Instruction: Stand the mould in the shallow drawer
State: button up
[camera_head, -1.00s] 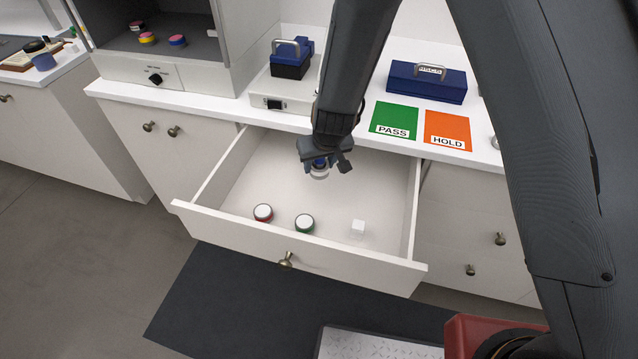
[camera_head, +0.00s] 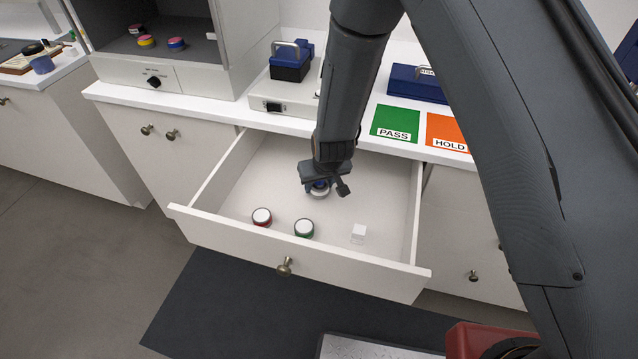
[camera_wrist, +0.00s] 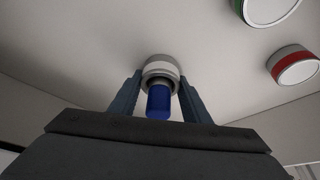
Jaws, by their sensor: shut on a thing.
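The mould (camera_wrist: 160,68) appears to be the short piece with a pale grey round end and a blue stem, and my gripper (camera_wrist: 158,88) is shut on it. In the head view my gripper (camera_head: 322,186) is inside the open drawer (camera_head: 200,210), near its middle. The mould's pale end (camera_head: 319,194) shows below the fingers, close to the drawer floor. I cannot tell whether it touches the floor. It looks roughly upright.
A red-banded jar (camera_head: 262,217), a green-banded jar (camera_head: 304,229) and a small white cube (camera_head: 358,234) stand along the drawer's front. Bare floor surrounds my gripper. A green PASS card (camera_head: 396,122) and an orange HOLD card (camera_head: 449,132) lie on the counter behind.

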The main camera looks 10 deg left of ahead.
jog(key=o, duration=1.2)
jog(key=p+v, duration=0.2)
jog(key=v, duration=1)
jog(key=s+d+r+m, duration=0.1)
jog(key=d+r, duration=0.4)
jog(key=d, duration=0.3)
jog(key=s+d+r+m, duration=0.15)
jog(key=d+r, duration=0.25)
jog(key=d, duration=0.4)
jog(key=s+d+r+m+g+h, duration=0.1)
jog(key=s+d+r, duration=0.1)
jog(key=s+d, duration=0.3)
jog(key=s+d+r+m+g+h, duration=0.1)
jog(key=s+d+r+m, duration=0.1)
jog(key=s+d, duration=0.3)
jog(key=d+r, duration=0.1)
jog(key=d, duration=0.3)
jog(key=shift+r, duration=0.35)
jog(key=shift+b, duration=0.3)
